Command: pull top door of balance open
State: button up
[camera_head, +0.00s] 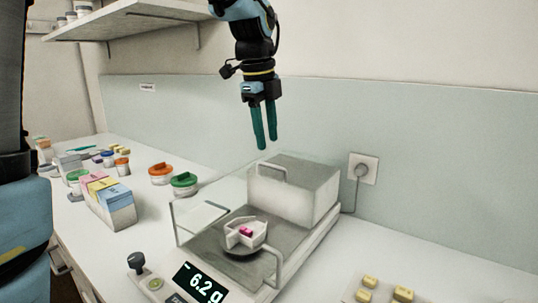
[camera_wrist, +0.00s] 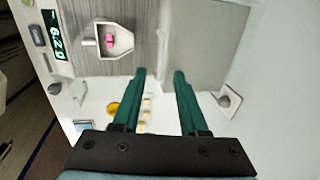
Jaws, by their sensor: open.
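The balance (camera_head: 320,246) stands on the bench; its display (camera_head: 200,283) reads 6.2 g. A grey housing block (camera_head: 300,195) forms its back. A clear shield surrounds the pan area; its panes are hard to make out, so I cannot tell how far the top door is open. A small bar handle (camera_head: 272,172) shows near the front of the block's top, possibly the top door's. Other handles show at the left (camera_head: 175,222) and right (camera_head: 279,268). My gripper (camera_head: 267,146) points down, open and empty, above the block and apart from it. Its fingers (camera_wrist: 160,73) show in the wrist view.
A white weighing boat (camera_head: 246,233) with a pink piece sits on the pan. Lidded jars (camera_head: 184,182) and colored boxes (camera_head: 112,203) stand left. Yellow blocks (camera_head: 403,294) lie front right. A wall socket (camera_head: 362,168) with a cable is behind. A shelf (camera_head: 120,20) hangs upper left.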

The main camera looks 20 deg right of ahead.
jog(key=r, duration=0.5)
jog(key=shift+s+a+b, duration=0.25)
jog(key=shift+a+b, duration=0.05)
jog(key=shift+a, duration=0.1)
